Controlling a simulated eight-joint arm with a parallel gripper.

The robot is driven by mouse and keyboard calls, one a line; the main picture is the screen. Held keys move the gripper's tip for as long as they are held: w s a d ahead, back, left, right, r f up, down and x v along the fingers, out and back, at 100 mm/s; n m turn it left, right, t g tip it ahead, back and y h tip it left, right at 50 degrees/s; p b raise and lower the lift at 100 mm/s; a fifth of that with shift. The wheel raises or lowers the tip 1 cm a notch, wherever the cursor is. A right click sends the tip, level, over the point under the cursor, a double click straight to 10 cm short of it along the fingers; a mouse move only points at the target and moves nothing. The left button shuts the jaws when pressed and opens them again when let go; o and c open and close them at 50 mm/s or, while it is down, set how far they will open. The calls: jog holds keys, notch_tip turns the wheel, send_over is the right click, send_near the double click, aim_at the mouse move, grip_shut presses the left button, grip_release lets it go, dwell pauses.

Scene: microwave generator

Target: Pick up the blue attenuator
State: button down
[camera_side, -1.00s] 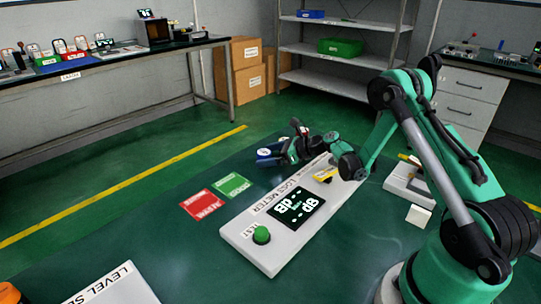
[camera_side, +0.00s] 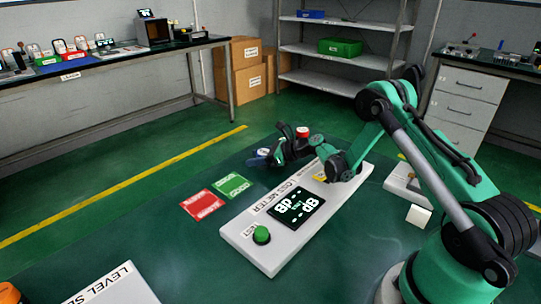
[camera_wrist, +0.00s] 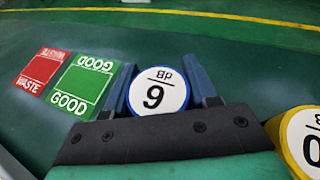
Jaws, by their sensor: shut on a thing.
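The blue attenuator (camera_wrist: 158,88) is a short cylinder with a blue rim and a white face marked with a 6 or 9 and dB, seen upside down. It sits between the two blue fingers of my gripper (camera_wrist: 160,82) in the wrist view. My gripper (camera_side: 272,154) is shut on it. In the side view, a blue piece (camera_side: 258,156) shows at the gripper's tip, over the far end of the table; the fingers and wrist partly hide it.
A yellow-rimmed attenuator (camera_wrist: 305,140) stands at the right of the wrist view, partly cut off. The white loss meter (camera_side: 262,236) has a green button. Red waste (camera_side: 201,205) and green good (camera_side: 231,185) mats lie beside it.

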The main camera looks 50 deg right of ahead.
notch_tip(320, 180, up, 20)
jog(key=f, duration=0.1)
jog(key=s+a+r+m+h, duration=0.2)
jog(key=s+a+r, duration=0.6)
jog(key=a, duration=0.4)
jog(key=n+y, duration=0.2)
send_over(258, 151)
notch_tip(258, 151, down, 7)
notch_tip(258, 151, down, 20)
jog(key=shift+r, duration=0.2)
dwell(0.4)
jog(key=shift+f, duration=0.15)
